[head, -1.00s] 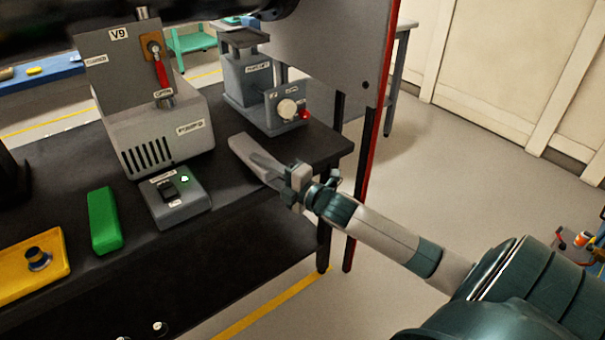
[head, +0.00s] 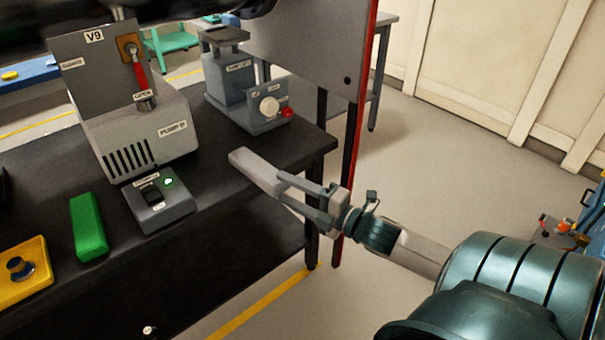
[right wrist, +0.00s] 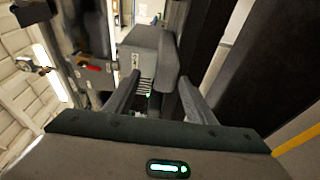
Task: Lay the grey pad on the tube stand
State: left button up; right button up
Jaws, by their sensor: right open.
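The long grey pad (head: 252,168) shows at the right part of the black bench in the head view, slanting toward my right gripper (head: 282,186). That gripper is open, its fingers by the pad's near end. In the right wrist view the pad (right wrist: 167,58) shows beyond and between the fingers, closer to the right one, with a gap on the left. I cannot tell whether the pad touches a finger or the bench. What looks like the tube stand (head: 228,76), a grey block with a dark flat top, stands behind. My left gripper is out of view.
A grey pump (head: 140,138) and a switch box (head: 160,205) with a green light stand left of the pad. A knobbed box (head: 262,108) with a red button adjoins the stand. A grey panel (head: 310,45) rises behind.

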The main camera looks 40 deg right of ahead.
jog(key=shift+r+v, duration=0.15)
jog(key=shift+v, duration=0.75)
jog(key=shift+r+v, duration=0.15)
jog(key=shift+v, duration=0.75)
pick_arm(q)
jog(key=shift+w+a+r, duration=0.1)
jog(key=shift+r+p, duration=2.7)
jog(key=shift+p, duration=0.1)
pick_arm(e)
jog(key=s+r, duration=0.3)
jog(key=s, duration=0.3)
jog(key=shift+a, duration=0.1)
